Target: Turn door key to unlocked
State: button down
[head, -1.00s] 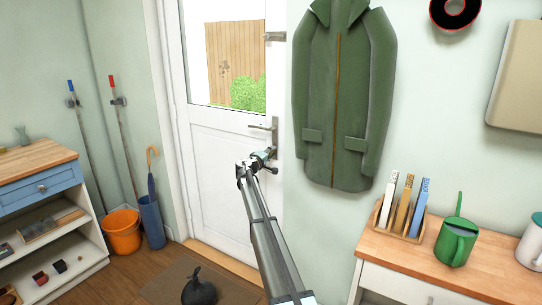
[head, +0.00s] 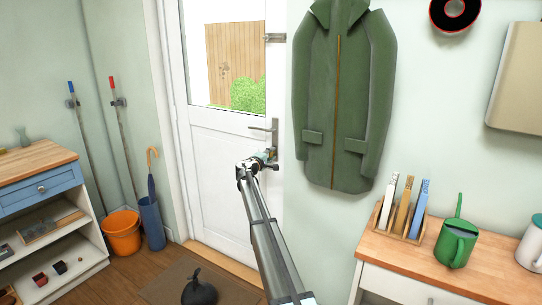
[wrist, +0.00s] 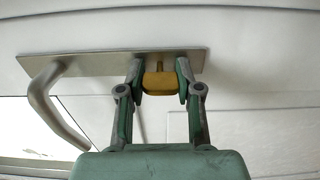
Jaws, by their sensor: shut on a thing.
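The white door (head: 215,165) with a glazed upper half stands ahead. Its metal lock plate (head: 275,138) carries a lever handle (head: 262,127), which also shows at the left in the wrist view (wrist: 52,105). The yellow-brown door key (wrist: 159,83) sits at the plate in the wrist view, with its shaft running into the plate. My gripper (head: 268,160) is at the plate below the handle. In the wrist view its two fingers (wrist: 160,85) are shut on the key's bow, one on each side. In the head view my gripper hides the key.
A green coat (head: 345,100) hangs on the wall just right of the door. A table (head: 390,250) with a watering can (head: 457,240) is at the right. A dark round-bodied object (head: 199,291) is on the doormat (head: 165,290).

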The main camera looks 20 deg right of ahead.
jog(key=c, duration=0.8)
grip_release()
jog(key=shift+d, duration=0.1)
jog(key=shift+o, duration=0.2)
jog(key=v, duration=1.2)
